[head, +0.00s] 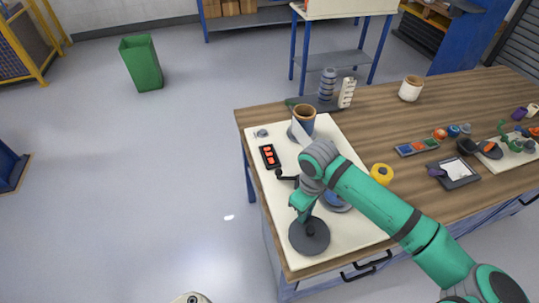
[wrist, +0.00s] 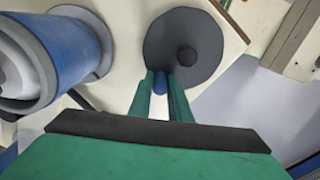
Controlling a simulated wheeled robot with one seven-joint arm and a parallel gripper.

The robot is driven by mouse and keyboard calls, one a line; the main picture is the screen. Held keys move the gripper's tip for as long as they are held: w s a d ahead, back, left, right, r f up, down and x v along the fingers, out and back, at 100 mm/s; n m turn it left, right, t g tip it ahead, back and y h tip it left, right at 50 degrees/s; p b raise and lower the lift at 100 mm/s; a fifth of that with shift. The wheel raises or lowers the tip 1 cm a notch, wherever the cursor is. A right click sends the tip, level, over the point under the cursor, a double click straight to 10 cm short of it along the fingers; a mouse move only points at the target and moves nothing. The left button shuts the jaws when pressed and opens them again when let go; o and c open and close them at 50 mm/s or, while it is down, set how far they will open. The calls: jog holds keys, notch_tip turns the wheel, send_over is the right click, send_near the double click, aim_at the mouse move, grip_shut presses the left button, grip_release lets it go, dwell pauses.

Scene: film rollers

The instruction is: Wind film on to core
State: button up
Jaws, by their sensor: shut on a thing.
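My gripper (wrist: 160,82) is shut on a small blue piece (wrist: 160,81), mostly hidden between the green fingers. In the head view my gripper (head: 303,207) is low over the front of the cream board (head: 352,230). A dark grey disc with a central knob (head: 309,240) lies just beyond the fingertips; it also shows in the wrist view (wrist: 205,35). I cannot tell whether the fingers touch it. A blue cylinder on a grey round base (wrist: 55,50) stands to the left in the wrist view. A brown-topped hollow roll (head: 304,115) stands at the board's back. A white strip beside it is partly hidden by my arm.
A black panel with orange marks (head: 269,157) and a dark crank-like part lie left of my arm. A yellow roll (head: 382,173) is right of it. Several tools and a clipboard (head: 458,172) occupy the wooden table's (head: 380,130) right side.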

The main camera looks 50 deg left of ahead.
jog(key=shift+d, duration=0.1)
jog(key=shift+s, duration=0.35)
jog(key=o, duration=1.6)
jog(key=shift+o, duration=0.2)
jog(key=shift+w, duration=0.1)
jog(key=shift+r, duration=3.5)
